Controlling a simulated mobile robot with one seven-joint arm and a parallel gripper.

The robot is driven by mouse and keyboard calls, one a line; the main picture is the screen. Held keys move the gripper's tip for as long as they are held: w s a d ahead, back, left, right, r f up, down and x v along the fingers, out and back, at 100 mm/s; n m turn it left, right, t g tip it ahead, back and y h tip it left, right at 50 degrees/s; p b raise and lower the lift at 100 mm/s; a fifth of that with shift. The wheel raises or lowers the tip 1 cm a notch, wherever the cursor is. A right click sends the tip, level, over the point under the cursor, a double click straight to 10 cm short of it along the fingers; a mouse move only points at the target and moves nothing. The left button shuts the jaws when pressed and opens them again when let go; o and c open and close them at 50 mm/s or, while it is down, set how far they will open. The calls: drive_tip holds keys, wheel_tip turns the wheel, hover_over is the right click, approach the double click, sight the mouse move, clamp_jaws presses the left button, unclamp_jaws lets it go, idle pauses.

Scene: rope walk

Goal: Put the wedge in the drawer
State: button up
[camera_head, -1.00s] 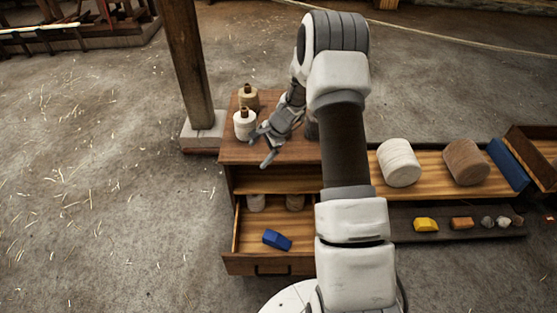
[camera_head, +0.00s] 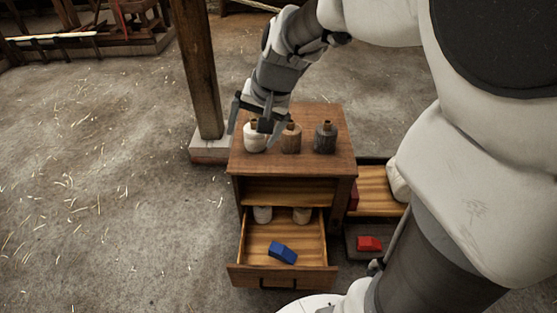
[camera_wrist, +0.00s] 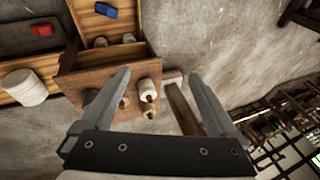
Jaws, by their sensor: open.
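A blue wedge-shaped block (camera_head: 283,252) lies in the open drawer (camera_head: 275,278) of a wooden cabinet; it also shows at the top of the wrist view (camera_wrist: 106,10). My gripper (camera_head: 250,136) is open and empty, pointing down over the left part of the cabinet top, around or just above a white spool (camera_head: 254,141). In the wrist view the two fingers are spread apart (camera_wrist: 159,75), with the white spool (camera_wrist: 148,90) seen between them. I cannot tell whether the fingers touch it.
A brown spool (camera_head: 290,140) and a dark grey spool (camera_head: 325,139) stand on the cabinet top. A red block (camera_head: 369,243) lies on a low tray at right. A wooden post (camera_head: 195,70) rises behind the cabinet at left. My arm hides much of the right side.

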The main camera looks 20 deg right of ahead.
drive_tip(key=s+r+n+h, duration=0.1)
drive_tip(key=s+r+n, duration=0.1)
drive_tip(key=s, duration=0.7)
drive_tip(key=s+r+n+t+h, duration=0.1)
drive_tip(key=s+r+n, duration=0.1)
drive_tip(key=s, duration=0.6)
drive_tip(key=shift+s+d+r+n, duration=0.2)
drive_tip(key=shift+s+n, duration=0.2)
drive_tip(key=shift+n, duration=0.5)
drive_tip(key=shift+r, duration=0.1)
